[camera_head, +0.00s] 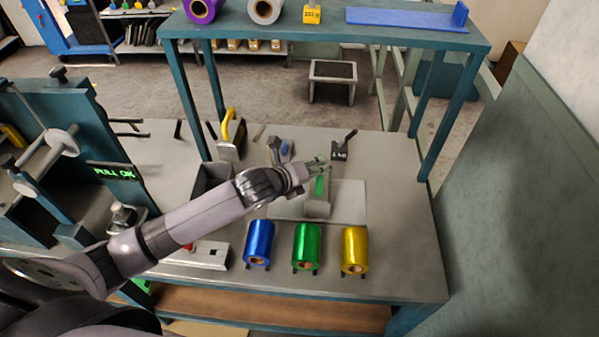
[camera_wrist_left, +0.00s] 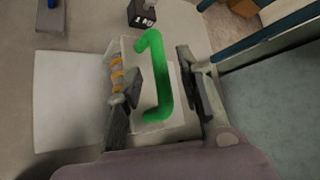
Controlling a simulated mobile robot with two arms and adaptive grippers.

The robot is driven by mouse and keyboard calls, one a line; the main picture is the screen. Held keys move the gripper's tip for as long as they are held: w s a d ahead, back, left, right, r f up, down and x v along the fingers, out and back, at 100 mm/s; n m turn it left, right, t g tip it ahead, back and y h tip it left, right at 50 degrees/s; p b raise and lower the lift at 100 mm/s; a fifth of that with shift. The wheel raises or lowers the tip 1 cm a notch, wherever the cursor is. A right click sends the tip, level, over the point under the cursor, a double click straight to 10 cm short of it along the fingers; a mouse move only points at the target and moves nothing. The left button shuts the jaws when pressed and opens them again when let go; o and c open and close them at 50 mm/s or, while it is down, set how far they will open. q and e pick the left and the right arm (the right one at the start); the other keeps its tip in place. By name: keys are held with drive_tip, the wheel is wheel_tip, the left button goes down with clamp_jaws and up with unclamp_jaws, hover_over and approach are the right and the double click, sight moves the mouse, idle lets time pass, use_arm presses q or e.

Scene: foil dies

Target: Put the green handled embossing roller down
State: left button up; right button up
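The embossing roller's green handle (camera_head: 319,187) shows just below my left gripper (camera_head: 313,166) in the head view. Its grey body (camera_head: 317,208) appears to rest on a pale flat sheet (camera_head: 347,201) on the bench. In the left wrist view the green handle (camera_wrist_left: 158,77) lies between the two fingers of my left gripper (camera_wrist_left: 160,98). The fingers stand apart, with a visible gap on the right side and a smaller one on the left. The fingers hide part of the roller's body. My right gripper is in neither view.
Blue (camera_head: 258,243), green (camera_head: 306,246) and yellow (camera_head: 354,250) foil rolls stand along the bench front. A black weight (camera_head: 339,151) and a yellow-handled tool (camera_head: 230,135) sit behind. A press (camera_head: 50,160) stands left, and a teal shelf frame (camera_head: 330,33) spans the back. The bench's right side is clear.

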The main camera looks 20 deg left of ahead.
use_arm(q)
drive_tip(key=v, duration=1.1)
drive_tip(key=shift+f, duration=0.1)
